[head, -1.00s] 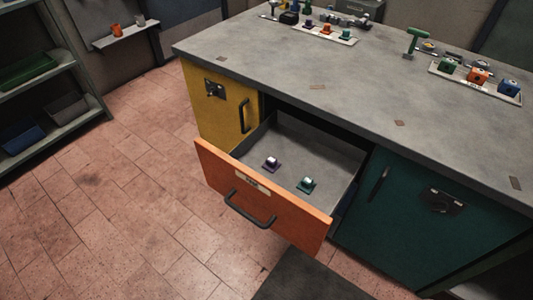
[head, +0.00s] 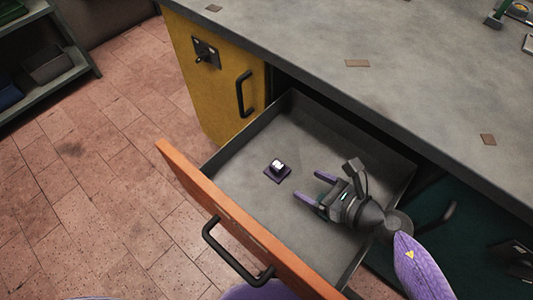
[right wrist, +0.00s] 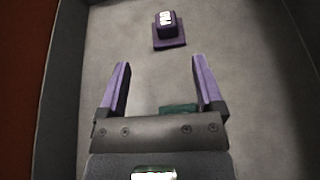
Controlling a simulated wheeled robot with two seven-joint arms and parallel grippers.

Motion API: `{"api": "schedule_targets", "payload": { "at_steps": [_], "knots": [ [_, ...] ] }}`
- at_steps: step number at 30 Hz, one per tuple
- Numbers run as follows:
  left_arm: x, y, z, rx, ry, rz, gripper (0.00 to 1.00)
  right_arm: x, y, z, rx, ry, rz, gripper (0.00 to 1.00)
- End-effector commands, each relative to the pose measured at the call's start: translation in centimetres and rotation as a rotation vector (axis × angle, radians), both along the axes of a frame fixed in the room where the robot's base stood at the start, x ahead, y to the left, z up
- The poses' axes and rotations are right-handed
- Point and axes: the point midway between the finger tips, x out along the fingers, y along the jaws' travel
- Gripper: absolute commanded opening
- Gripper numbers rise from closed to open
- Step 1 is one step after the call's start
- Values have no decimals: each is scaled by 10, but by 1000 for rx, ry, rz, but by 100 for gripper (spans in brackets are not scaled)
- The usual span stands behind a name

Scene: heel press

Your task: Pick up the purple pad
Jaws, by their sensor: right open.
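The purple pad (head: 277,171) lies on the floor of the open drawer (head: 240,150), with a white marking on its raised block. In the right wrist view the purple pad (right wrist: 168,30) is beyond my fingertips, roughly ahead of the gap between them. My right gripper (head: 309,186) is inside the drawer, to the right of the pad. Its two purple fingers are apart with nothing between them, and it does not touch the pad. The right gripper also shows in the right wrist view (right wrist: 161,75). My left gripper is not in view.
The drawer has an orange front (head: 215,210) with a dark handle (head: 235,252). The grey worktop (head: 340,45) overhangs the drawer's back. A yellow cabinet door (head: 222,85) stands to the left.

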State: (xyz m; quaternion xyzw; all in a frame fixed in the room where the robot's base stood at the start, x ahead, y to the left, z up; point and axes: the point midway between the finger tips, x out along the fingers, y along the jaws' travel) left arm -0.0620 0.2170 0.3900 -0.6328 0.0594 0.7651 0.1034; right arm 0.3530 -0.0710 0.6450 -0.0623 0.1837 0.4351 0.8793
Motion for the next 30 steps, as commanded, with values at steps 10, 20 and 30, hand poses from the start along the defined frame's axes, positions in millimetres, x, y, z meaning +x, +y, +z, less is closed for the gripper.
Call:
{"api": "schedule_targets", "payload": {
  "at_steps": [10,20,30],
  "knots": [
    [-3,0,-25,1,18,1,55,30,39,-26,-36,-37,36,85],
    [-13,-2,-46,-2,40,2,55,60,71,-44,-36,-34,34,85],
    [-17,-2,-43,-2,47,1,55,60,70,-42,-36,-34,33,47]
  ]
}}
